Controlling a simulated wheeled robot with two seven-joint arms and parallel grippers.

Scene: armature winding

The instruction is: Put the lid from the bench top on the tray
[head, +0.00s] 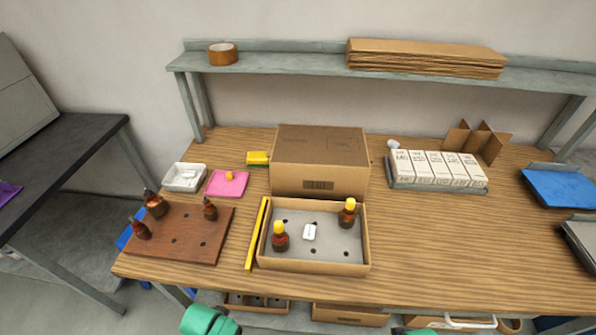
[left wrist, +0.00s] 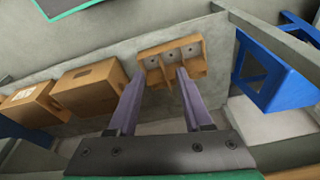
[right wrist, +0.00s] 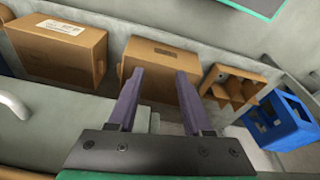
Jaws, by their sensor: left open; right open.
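A large brown cardboard piece with a closed top and a label on its front, which looks like the lid (head: 320,149), rests on the bench top behind the tray. The tray (head: 313,267) is an open cardboard one with a grey holed insert. My left gripper (left wrist: 158,78) is open and empty in the left wrist view, facing the area under the bench. My right gripper (right wrist: 158,74) is open and empty there too. Neither gripper's fingers show in the head view.
A yellow strip (head: 256,233) lies along the tray's left side. White boxes (head: 438,168) stand right. The bench's right front (head: 450,240) is clear.

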